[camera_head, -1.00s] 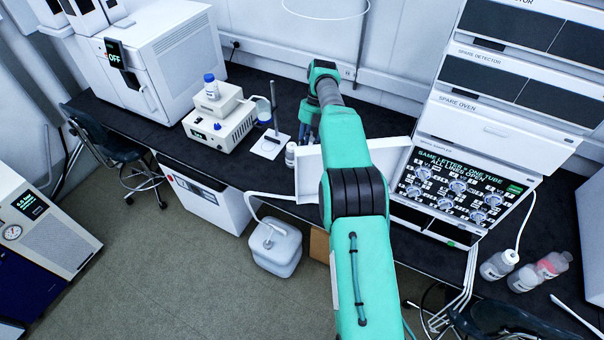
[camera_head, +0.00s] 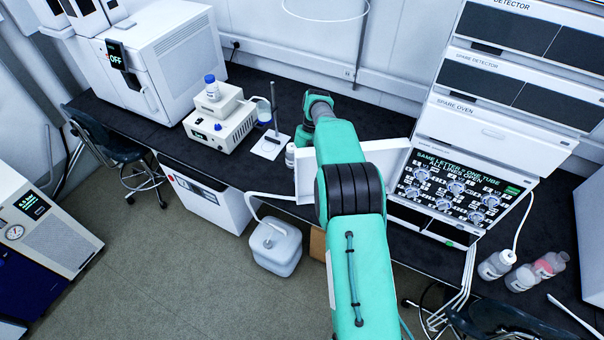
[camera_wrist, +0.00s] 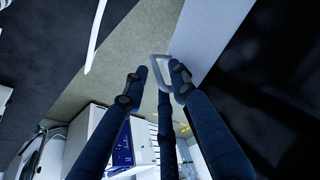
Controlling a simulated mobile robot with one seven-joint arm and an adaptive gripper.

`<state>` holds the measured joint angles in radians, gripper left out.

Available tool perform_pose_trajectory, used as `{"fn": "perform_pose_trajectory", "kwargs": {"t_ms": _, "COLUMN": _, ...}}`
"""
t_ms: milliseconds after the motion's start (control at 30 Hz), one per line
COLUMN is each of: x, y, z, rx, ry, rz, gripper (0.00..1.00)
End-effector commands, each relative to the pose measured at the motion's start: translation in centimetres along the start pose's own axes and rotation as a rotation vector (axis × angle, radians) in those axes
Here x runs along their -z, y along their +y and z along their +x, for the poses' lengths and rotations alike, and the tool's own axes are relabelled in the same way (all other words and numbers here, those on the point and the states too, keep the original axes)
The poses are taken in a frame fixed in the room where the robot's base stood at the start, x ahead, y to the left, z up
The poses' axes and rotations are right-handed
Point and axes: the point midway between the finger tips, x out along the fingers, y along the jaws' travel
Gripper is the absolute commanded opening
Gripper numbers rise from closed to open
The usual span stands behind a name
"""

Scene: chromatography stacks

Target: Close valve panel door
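The valve panel (camera_head: 455,190), dark with several round valves, is on the front of the right-hand stack. Its white door (camera_head: 390,153) stands swung open to the left, and my arm hides its middle. In the wrist view the pale door (camera_wrist: 215,38) runs up to the right, with a grey loop handle (camera_wrist: 154,62) on it. My gripper (camera_wrist: 160,76) has its dark blue fingers apart, with the handle between the tips and close to the right fingertip. Firm contact cannot be told. In the head view my arm hides the fingers.
The black bench (camera_head: 245,85) runs behind my arm. A stirrer unit (camera_head: 220,122) and a stand (camera_head: 270,140) are left of the door. A white jug (camera_head: 275,250) is on the floor below. Bottles (camera_head: 497,265) stand right of the panel.

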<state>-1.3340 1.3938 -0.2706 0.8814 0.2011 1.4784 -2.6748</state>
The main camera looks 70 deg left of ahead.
Motion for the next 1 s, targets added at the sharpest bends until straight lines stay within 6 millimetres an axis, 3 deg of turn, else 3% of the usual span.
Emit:
{"fn": "perform_pose_trajectory", "kwargs": {"t_ms": 67, "x": 0.0, "y": 0.0, "z": 0.0, "rx": 0.0, "ry": 0.0, "rz": 0.0, "gripper": 0.26}}
{"fn": "perform_pose_trajectory", "kwargs": {"t_ms": 233, "x": 0.0, "y": 0.0, "z": 0.0, "rx": 0.0, "ry": 0.0, "rz": 0.0, "gripper": 0.0}}
{"fn": "perform_pose_trajectory", "kwargs": {"t_ms": 1000, "x": 1.1, "y": -1.0, "z": 0.5, "rx": 0.002, "ry": 0.001, "rz": 0.004, "gripper": 0.0}}
